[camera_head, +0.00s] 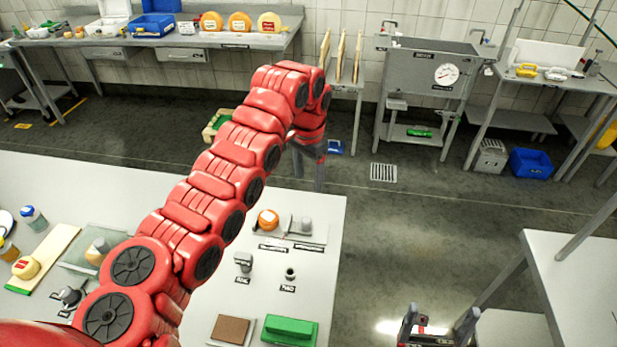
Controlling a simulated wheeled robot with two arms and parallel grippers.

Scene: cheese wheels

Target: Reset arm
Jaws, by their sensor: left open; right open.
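My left arm comes in from the bottom left, rises across the white table and bends down at its far end. My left gripper (308,170) hangs beyond the table's far right corner, small and partly hidden by the arm; it is open with nothing seen in it. My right gripper (438,325) is at the bottom edge, right of the table, over the floor. It is open and empty, and partly cut off by the frame.
The white table (320,225) holds an orange cheese wheel (268,220), a green block (289,330), a brown pad (231,330) and small weights. A grey table (575,275) stands at right. Cheese wheels (240,21) sit on the back counter. Floor between the tables is clear.

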